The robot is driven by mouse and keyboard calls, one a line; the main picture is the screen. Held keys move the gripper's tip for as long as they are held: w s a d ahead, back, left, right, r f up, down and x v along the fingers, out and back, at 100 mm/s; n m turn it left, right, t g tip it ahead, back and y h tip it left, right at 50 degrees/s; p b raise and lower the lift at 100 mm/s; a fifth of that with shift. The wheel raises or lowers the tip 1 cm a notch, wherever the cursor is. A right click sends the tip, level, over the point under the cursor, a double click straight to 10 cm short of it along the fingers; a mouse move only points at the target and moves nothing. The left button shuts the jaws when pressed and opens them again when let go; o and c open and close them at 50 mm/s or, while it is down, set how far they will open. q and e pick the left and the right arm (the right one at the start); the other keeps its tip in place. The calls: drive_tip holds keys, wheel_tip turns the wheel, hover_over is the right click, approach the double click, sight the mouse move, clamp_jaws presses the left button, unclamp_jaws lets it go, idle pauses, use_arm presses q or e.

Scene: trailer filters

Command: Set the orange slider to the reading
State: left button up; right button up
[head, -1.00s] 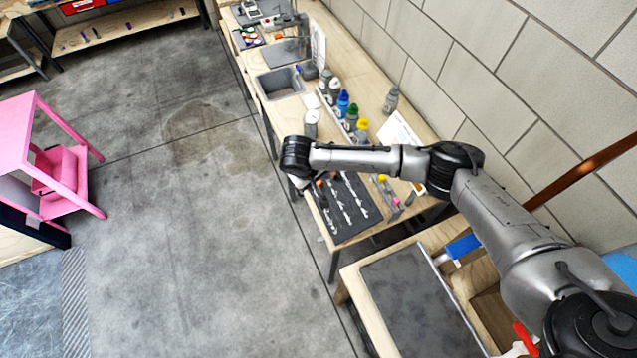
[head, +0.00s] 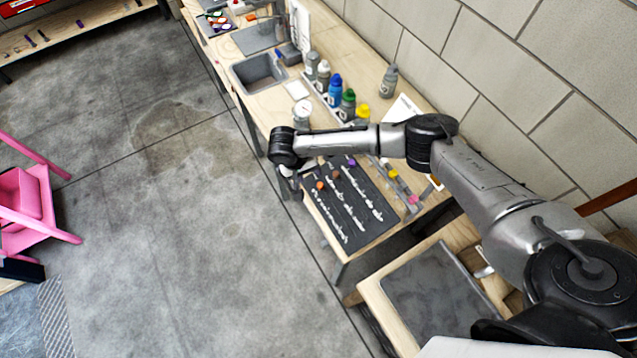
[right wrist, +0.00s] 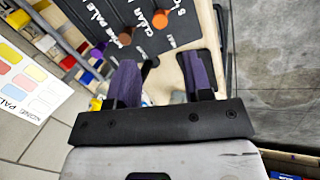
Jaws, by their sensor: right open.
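The dark slider board (head: 343,226) lies at the near end of the bench, with white lettering along its tracks. The orange slider (head: 319,186) is a round knob near the far end of its track; it also shows in the right wrist view (right wrist: 159,18). The brown slider (right wrist: 124,38) is beside it, and a purple slider (head: 350,161) is farther right. My right gripper (right wrist: 162,82) is open and empty, with its purple-padded fingers apart and both knobs beyond the fingertips. In the head view, my right wrist partly hides the board's far left corner. My left gripper is not in view.
A card with coloured squares (right wrist: 28,85) lies near the board. Several bottles, including a blue one (head: 334,89), stand beyond it near a grey bin (head: 258,74). A block wall bounds the right; open floor (head: 180,240) lies left.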

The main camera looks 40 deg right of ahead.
sight(320, 185)
drive_tip(key=b+x, duration=0.1)
drive_tip(key=x, duration=1)
drive_tip(key=shift+c, duration=0.2)
clamp_jaws()
